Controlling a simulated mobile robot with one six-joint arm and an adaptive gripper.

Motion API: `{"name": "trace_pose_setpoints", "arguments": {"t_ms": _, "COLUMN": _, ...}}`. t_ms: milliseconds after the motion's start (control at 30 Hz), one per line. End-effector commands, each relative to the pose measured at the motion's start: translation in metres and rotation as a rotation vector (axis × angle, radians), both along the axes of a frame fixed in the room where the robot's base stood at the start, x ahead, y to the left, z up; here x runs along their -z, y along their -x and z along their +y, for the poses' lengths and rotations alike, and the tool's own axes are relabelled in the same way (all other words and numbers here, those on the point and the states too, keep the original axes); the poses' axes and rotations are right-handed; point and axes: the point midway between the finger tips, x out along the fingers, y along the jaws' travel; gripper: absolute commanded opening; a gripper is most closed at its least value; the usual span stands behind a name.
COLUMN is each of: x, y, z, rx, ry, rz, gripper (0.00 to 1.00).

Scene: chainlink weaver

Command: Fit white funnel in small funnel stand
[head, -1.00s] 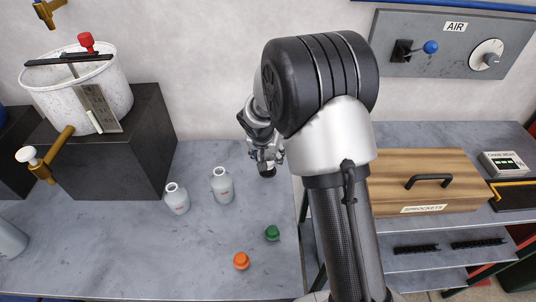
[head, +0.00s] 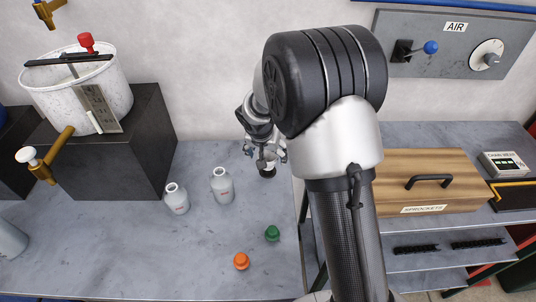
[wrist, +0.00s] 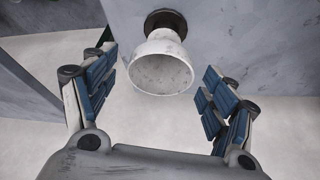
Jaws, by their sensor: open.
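The white funnel (wrist: 160,68) sits in the wrist view with its wide mouth toward the camera and its narrow end at the small dark funnel stand (wrist: 165,20). The narrow end appears to be inside the stand's ring, though how deep is hidden. In the head view the stand (head: 267,172) is on the bench, below my gripper (head: 265,154), with a little of the funnel (head: 265,163) between the fingers. My gripper (wrist: 155,92) is open, its blue-padded fingers apart on either side of the funnel's mouth, with gaps on both sides.
Two white bottles (head: 222,185) stand left of the stand. A green cap (head: 272,233) and an orange cap (head: 241,261) lie nearer the front. A dark block (head: 125,150) bears a white pot. A wooden sprockets box (head: 430,181) is at the right.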

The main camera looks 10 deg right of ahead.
Motion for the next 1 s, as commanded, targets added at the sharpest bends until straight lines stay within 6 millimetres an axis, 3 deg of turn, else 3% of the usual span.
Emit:
{"name": "trace_pose_setpoints", "arguments": {"t_ms": 300, "x": -0.065, "y": 0.022, "z": 0.013, "rx": -0.002, "ry": 0.001, "rz": -0.004, "gripper": 0.78}}
{"name": "trace_pose_setpoints", "arguments": {"t_ms": 500, "x": -0.089, "y": 0.032, "z": 0.018, "rx": -0.001, "ry": 0.0, "rz": -0.002, "gripper": 0.78}}
{"name": "trace_pose_setpoints", "arguments": {"t_ms": 1000, "x": -0.096, "y": 0.035, "z": 0.019, "rx": -0.001, "ry": 0.0, "rz": 0.0, "gripper": 0.78}}
